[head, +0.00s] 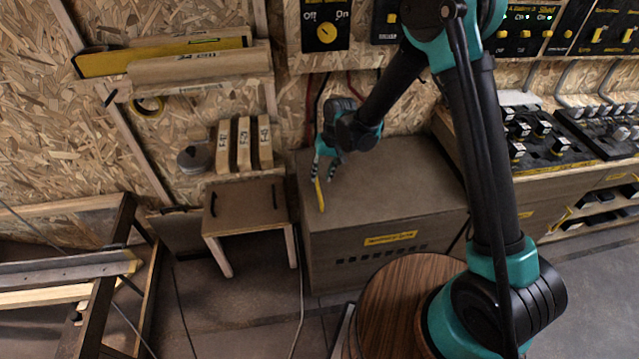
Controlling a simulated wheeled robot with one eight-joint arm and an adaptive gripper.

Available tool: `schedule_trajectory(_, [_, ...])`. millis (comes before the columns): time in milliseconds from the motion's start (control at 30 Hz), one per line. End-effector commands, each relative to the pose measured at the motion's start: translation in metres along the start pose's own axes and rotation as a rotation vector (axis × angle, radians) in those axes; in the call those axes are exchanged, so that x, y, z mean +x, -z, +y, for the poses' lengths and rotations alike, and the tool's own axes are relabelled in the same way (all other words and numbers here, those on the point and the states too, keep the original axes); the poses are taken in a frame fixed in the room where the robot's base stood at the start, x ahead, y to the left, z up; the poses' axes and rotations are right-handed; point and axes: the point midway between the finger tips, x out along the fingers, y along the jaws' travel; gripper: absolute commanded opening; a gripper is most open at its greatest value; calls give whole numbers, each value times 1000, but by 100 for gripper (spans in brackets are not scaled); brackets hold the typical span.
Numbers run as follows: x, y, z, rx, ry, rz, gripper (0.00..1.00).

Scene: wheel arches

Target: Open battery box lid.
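The battery box is a brown wooden box (345,264) with a yellow label and a row of dark slots on its front. Its flat lid (400,187) lies level and looks shut. My gripper (325,177) points down over the lid's left part, with its two fingers visibly apart. A thin yellow strip (320,196) shows just below the left finger, near the lid's left edge. I cannot tell whether it is touched, or whether the fingers touch the lid.
A small wooden table (243,206) stands close to the box's left side. A wall panel with switches (325,31) is above. A workbench (560,180) with control units adjoins at the right. A round wooden stool top (385,305) is in front.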

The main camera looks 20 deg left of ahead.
Motion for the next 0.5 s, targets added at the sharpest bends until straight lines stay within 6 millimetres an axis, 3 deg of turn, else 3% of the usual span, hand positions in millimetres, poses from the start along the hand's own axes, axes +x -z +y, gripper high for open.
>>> schedule_trajectory(200, [30,0,0,-1,0,0,32])
schedule_trajectory(500, [44,0,0,-1,0,0,32])
